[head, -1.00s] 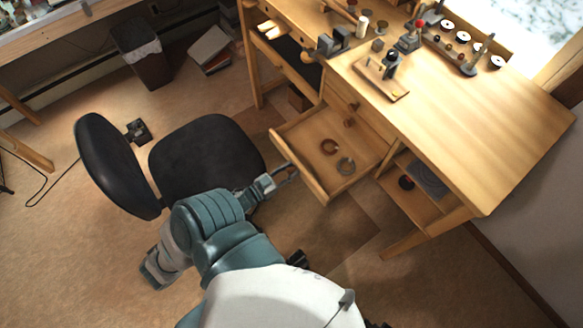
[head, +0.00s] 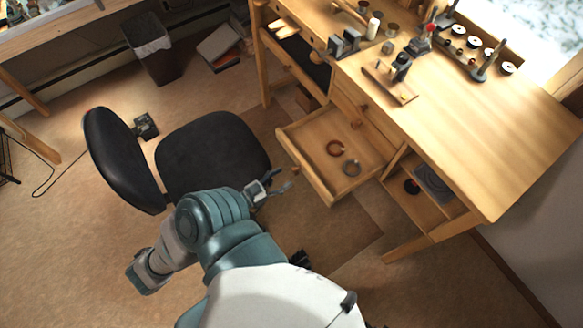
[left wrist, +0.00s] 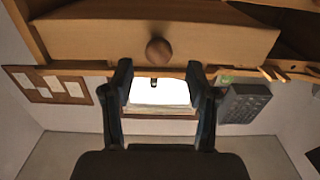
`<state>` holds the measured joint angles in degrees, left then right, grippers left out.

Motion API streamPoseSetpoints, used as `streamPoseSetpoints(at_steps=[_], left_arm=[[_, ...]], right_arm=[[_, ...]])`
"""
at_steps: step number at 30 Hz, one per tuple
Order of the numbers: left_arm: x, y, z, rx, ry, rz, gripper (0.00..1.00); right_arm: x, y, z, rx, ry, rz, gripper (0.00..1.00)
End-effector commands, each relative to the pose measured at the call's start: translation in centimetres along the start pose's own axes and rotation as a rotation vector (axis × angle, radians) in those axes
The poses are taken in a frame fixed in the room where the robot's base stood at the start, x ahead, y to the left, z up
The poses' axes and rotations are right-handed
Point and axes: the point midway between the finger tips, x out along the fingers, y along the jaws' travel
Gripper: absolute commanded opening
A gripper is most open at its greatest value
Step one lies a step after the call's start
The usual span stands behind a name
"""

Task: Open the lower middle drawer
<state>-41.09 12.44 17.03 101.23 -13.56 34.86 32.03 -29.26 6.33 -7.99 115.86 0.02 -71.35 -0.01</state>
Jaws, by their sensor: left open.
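The lower middle drawer (head: 309,176) of the wooden desk stands pulled out in the head view. My right gripper is not seen.
A black office chair (head: 213,158) stands left of the drawer, close to my left arm. Tools crowd the back of the desktop (head: 480,140). Closed drawers are behind the open one, and an open shelf (head: 416,204) is to its right. Bare floor lies in front.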

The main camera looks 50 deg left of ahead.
Motion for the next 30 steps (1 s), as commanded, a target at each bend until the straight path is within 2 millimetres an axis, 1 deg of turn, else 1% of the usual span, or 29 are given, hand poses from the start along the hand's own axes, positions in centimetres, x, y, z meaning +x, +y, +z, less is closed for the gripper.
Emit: streamPoseSetpoints(at_steps=[1,3,6,10,15,30], left_arm=[[-1.3,0.0,0.1,-0.001,-0.004,-0.002,0.58],[-2.8,-0.1,0.1,-0.001,-0.003,-0.002,0.58],[-4.4,-0.1,0.1,-0.001,-0.001,-0.001,0.58],[-5.8,-0.1,0.0,0.0,0.001,-0.001,0.58],[-6.3,-0.1,0.0,0.0,0.002,0.0,0.58],[-6.2,-0.1,0.0,0.0,0.001,-0.001,0.58]], right_arm=[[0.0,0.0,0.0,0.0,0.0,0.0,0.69],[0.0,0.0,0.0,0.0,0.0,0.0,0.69],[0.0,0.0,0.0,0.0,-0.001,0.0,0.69],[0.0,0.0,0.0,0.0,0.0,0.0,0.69],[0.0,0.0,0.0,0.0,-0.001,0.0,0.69],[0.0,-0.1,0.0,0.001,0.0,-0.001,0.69]])
